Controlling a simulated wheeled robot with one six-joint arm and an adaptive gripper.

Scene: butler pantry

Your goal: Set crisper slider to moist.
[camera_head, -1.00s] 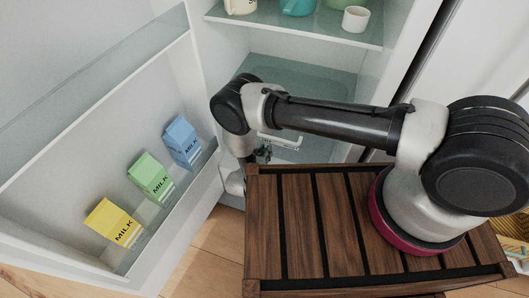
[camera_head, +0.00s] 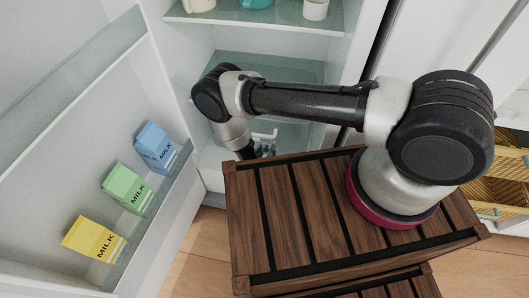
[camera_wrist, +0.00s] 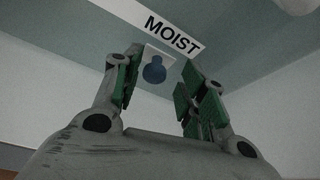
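In the wrist view, a dark blue round knob (camera_wrist: 154,71) shows on a small white plate (camera_wrist: 156,53), just under a white label strip reading MOIST (camera_wrist: 174,33). My gripper (camera_wrist: 161,60) is open, with one green-padded finger to each side of the knob in the picture. I see gaps between the knob and both fingers; how far the knob lies beyond the tips is hard to tell. In the head view my gripper (camera_head: 264,150) reaches down into the low part of the open fridge and is partly hidden. The slider cannot be made out there.
The open fridge door on the left holds yellow (camera_head: 93,239), green (camera_head: 126,188) and blue (camera_head: 155,147) milk cartons. A shelf (camera_head: 250,20) with cups is above. A glassy crisper surface (camera_head: 285,70) lies below it. My slatted wooden base fills the lower middle.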

